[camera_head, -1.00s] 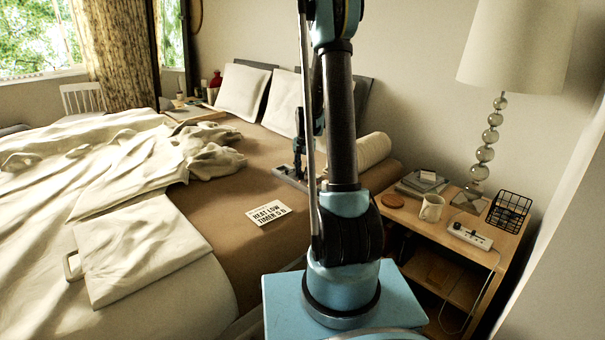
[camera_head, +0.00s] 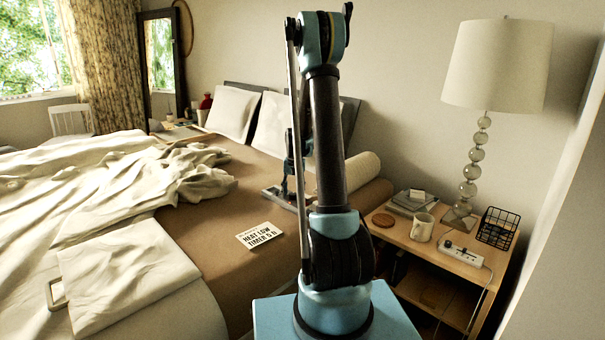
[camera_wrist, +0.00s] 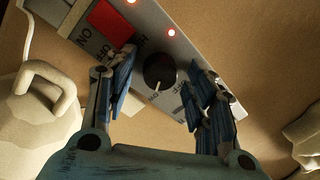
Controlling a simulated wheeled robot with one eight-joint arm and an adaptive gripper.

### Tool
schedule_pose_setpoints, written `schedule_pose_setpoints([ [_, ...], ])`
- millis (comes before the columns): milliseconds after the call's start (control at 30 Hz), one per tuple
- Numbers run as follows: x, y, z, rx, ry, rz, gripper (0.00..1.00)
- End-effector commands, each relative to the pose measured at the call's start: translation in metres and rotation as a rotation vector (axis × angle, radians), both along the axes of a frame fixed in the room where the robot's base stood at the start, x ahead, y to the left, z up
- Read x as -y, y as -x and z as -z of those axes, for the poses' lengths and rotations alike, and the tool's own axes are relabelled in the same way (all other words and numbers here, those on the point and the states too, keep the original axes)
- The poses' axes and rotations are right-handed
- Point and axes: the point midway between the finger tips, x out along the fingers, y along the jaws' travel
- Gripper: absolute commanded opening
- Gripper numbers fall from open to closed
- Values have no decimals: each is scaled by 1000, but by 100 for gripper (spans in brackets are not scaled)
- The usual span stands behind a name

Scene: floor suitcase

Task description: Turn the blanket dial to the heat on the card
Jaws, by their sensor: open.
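The card (camera_head: 258,236) lies on the brown bed cover and reads "HEAT LOW" with a timer line below. The grey control panel (camera_head: 272,192) lies farther up the bed, partly hidden by my arm. In the wrist view the panel carries a round black dial (camera_wrist: 160,70) and a red block (camera_wrist: 111,24). The dial's white mark points toward the picture's bottom; the small labels around it are hard to read. My gripper (camera_wrist: 162,80) is open, with one finger on each side of the dial; contact is unclear. It also shows small in the head view (camera_head: 288,180).
Small lights glow on the panel (camera_wrist: 171,32). A rolled cushion (camera_head: 363,172) lies beyond my arm. A nightstand (camera_head: 400,233) at the right holds a mug (camera_head: 422,228), a power strip (camera_head: 462,254), a wire basket (camera_head: 497,228) and a lamp (camera_head: 497,68). Crumpled bedding (camera_head: 110,190) covers the left.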

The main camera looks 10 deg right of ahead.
Motion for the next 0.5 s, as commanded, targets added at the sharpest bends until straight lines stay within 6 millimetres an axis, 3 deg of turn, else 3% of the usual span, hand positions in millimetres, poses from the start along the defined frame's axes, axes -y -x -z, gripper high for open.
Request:
schedule_pose_setpoints([
  [500,0,-1,0,0,0,-456,51],
])
